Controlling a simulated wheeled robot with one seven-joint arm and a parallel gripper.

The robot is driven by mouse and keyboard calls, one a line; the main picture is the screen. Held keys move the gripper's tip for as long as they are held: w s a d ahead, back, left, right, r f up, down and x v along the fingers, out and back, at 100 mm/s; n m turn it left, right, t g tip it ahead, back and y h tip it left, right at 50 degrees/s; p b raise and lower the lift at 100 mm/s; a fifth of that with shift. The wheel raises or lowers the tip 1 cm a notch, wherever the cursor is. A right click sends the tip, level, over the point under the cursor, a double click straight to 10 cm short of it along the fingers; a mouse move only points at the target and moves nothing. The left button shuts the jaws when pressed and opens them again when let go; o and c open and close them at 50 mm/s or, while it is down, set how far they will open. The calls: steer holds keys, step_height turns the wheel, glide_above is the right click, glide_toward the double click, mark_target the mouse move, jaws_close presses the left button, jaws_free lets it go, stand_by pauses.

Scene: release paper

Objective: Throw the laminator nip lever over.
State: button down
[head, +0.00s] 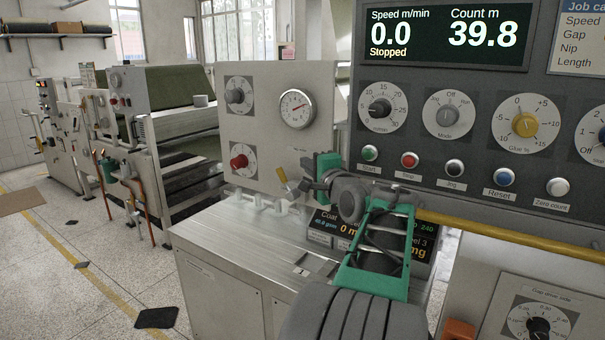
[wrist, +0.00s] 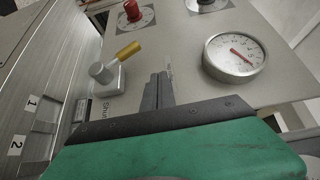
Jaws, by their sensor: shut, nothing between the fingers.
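A small lever with a yellow grip (head: 281,174) stands out from the pale machine panel in the head view, just left of my gripper (head: 304,186). In the wrist view the lever (wrist: 128,50) has a grey round hub on a pale block, and its yellow grip points up and right. A label reading "Shut" is beside the block. My gripper (wrist: 158,80) is shut and empty, with its fingertips a little right of the lever and apart from it. I cannot tell from any readable label whether this is the nip lever.
A round gauge (head: 296,108) and a red knob (head: 241,161) are on the same panel. The dark control console (head: 455,150) with dials and buttons stands to the right, above a yellow rail (head: 510,236). A metal cabinet top (head: 235,237) lies below the panel.

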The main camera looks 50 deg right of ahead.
steer(key=s+a+r+b, duration=0.1)
steer(key=s+a+r, duration=0.2)
steer(key=s, duration=0.3)
steer(key=shift+s+a+r, duration=0.15)
steer(key=shift+s+a, duration=0.1)
steer(key=shift+a, duration=0.25)
